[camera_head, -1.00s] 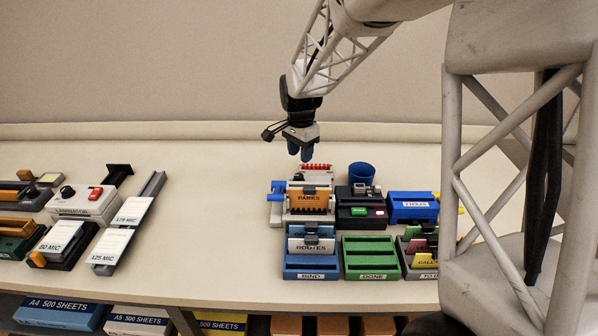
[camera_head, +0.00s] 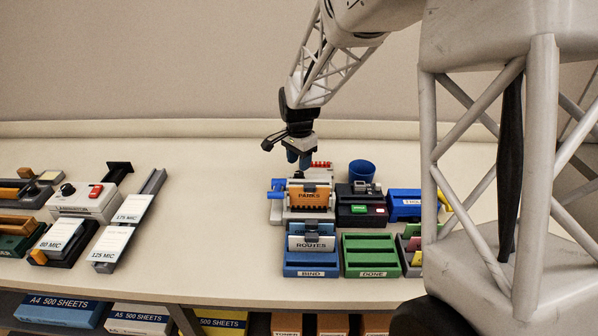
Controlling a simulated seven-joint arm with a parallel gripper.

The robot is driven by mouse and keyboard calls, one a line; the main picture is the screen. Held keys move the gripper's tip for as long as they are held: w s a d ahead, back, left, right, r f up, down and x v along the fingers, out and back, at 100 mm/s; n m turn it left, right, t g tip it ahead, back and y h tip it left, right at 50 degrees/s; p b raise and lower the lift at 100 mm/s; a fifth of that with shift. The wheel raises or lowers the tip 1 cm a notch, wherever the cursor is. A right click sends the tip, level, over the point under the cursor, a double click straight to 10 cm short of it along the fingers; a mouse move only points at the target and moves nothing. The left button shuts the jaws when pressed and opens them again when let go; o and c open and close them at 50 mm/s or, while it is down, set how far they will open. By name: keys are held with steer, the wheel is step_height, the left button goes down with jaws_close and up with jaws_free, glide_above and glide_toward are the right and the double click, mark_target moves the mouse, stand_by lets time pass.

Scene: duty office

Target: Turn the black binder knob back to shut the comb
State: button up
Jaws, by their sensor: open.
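The binder (camera_head: 281,213) is a pale machine at the back right of the desk, with a blue handle (camera_head: 276,196) on its left side. An orange PARKS booklet (camera_head: 310,200) stands at its front, and a row of red pieces (camera_head: 321,164) shows at its back. I cannot make out the black binder knob; the gripper covers part of the binder's back.
Right of the binder are a black device (camera_head: 361,213), a blue cup (camera_head: 362,173) and a blue box (camera_head: 403,203). In front are the blue BIND tray (camera_head: 311,272) and the green DONE tray (camera_head: 371,259).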

mark_target(299, 173)
steer(key=shift+f, duration=2.15)
steer(key=c, duration=0.6)
